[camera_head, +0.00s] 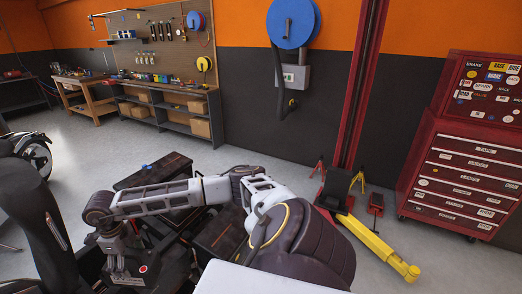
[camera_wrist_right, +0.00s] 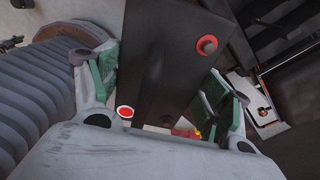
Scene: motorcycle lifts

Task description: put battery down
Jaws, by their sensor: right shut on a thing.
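The battery (camera_wrist_right: 160,75) is a dark block with red round terminals in the right wrist view. It sits between the green-padded fingers of my right gripper (camera_wrist_right: 165,88), which is shut on it. In the head view my right arm reaches across to the left and bends down at the wrist. There my right gripper (camera_head: 118,244) is above the battery (camera_head: 150,275), whose red terminal shows near the bottom edge. I cannot tell whether the battery's underside touches anything. My left gripper is not in view.
A dark flat-topped structure (camera_head: 150,172) lies behind my right arm. A motorcycle wheel (camera_head: 38,158) shows at left. A workbench with shelves (camera_head: 178,118) stands at the back. A red tool cabinet (camera_head: 461,175) and a yellow-handled jack (camera_head: 378,243) are at right. Open grey floor lies between.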

